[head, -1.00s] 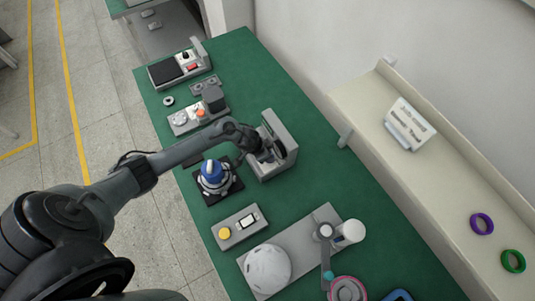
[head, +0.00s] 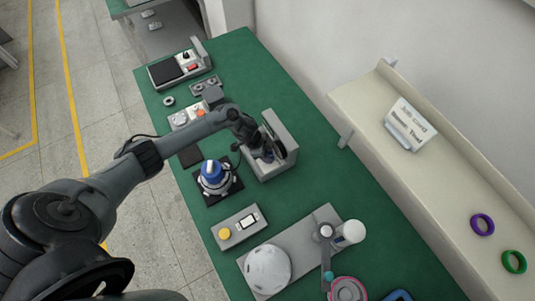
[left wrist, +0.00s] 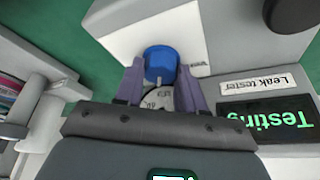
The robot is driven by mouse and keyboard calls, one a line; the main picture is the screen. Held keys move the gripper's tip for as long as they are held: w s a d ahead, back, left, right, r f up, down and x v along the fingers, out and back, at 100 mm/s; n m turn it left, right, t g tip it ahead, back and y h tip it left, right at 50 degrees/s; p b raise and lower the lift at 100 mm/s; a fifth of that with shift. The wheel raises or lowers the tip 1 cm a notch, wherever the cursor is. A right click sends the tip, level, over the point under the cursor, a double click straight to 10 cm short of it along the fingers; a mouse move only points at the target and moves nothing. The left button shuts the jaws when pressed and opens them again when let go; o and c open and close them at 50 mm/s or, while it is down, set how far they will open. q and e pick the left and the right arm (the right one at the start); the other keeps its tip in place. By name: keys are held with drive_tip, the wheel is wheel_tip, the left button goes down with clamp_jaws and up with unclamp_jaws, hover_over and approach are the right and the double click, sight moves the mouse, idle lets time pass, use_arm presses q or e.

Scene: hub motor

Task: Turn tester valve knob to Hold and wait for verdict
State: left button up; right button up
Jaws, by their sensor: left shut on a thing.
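The leak tester (head: 279,141) is a grey box on the green table, and my left gripper (head: 264,154) is at its front. In the left wrist view the purple fingers of my left gripper (left wrist: 158,88) are shut on the blue valve knob (left wrist: 160,62), one on each side. A pale dial with small markings shows partly behind the fingers; the knob's pointed position cannot be read. The tester's dark screen (left wrist: 266,118) shows "Testing" in green, beside a "Leak tester" label (left wrist: 255,86). My right gripper is not in view.
A hub unit with a blue cap (head: 211,171) stands on a black base just left of the tester. A grey box with a yellow button (head: 237,227) and a white dome (head: 268,268) lie nearer. A shelf (head: 440,185) runs along the right. Green table is clear right of the tester.

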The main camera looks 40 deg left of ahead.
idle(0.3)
use_arm(q)
drive_tip(key=o, duration=1)
drive_tip(key=shift+o, duration=0.2)
drive_tip(key=p+v, duration=0.1)
drive_tip(key=v, duration=0.9)
drive_tip(key=shift+a+r, duration=0.2)
drive_tip(key=shift+r, duration=0.15)
drive_tip(key=shift+s, duration=0.1)
